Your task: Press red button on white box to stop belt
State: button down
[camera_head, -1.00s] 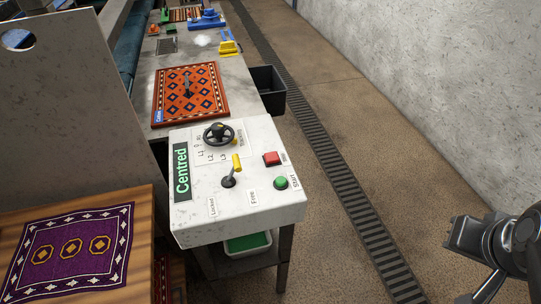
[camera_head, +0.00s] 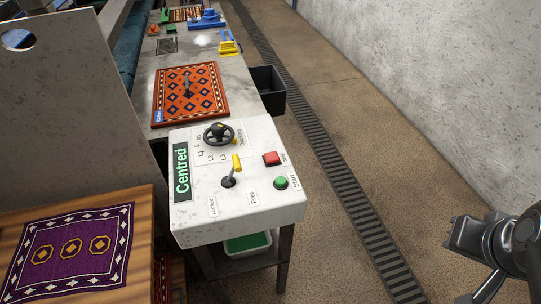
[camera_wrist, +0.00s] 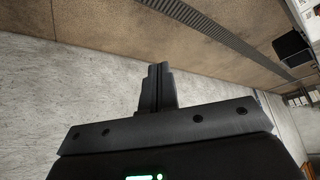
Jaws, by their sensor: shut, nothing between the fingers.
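The white control box (camera_head: 207,200) stands in the middle of the head view. A small black wheel (camera_head: 219,134), a yellow-tipped lever (camera_head: 236,165) and a green display reading "Centred" (camera_head: 181,171) are also on the box. My gripper (camera_wrist: 157,88) is shut and empty in the wrist view, over bare wall and floor. In the head view only part of my arm shows at the lower right, well away from the box.
A red patterned rug (camera_head: 188,95) lies on the grey bench behind the box. A purple rug (camera_head: 68,255) lies on a wooden surface at the lower left. A black bin (camera_head: 267,90) hangs beside the bench. The floor right of the box is clear, with a drain grate (camera_head: 345,187).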

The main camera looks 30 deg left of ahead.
jog(key=w+a+f+m+g, duration=0.1)
jog(key=w+a+f+m, duration=0.3)
jog(key=w+a, duration=0.6)
jog(key=w+a+f+m+g, duration=0.1)
jog(key=w+a+f+m, duration=0.3)
jog(key=w+a, duration=0.65)
jog(key=r+m+t+h, duration=0.1)
jog(key=m+t, duration=0.2)
jog(key=t, duration=0.2)
send_over(269, 158)
jog(key=shift+f, duration=0.15)
jog(key=shift+f, duration=4.3)
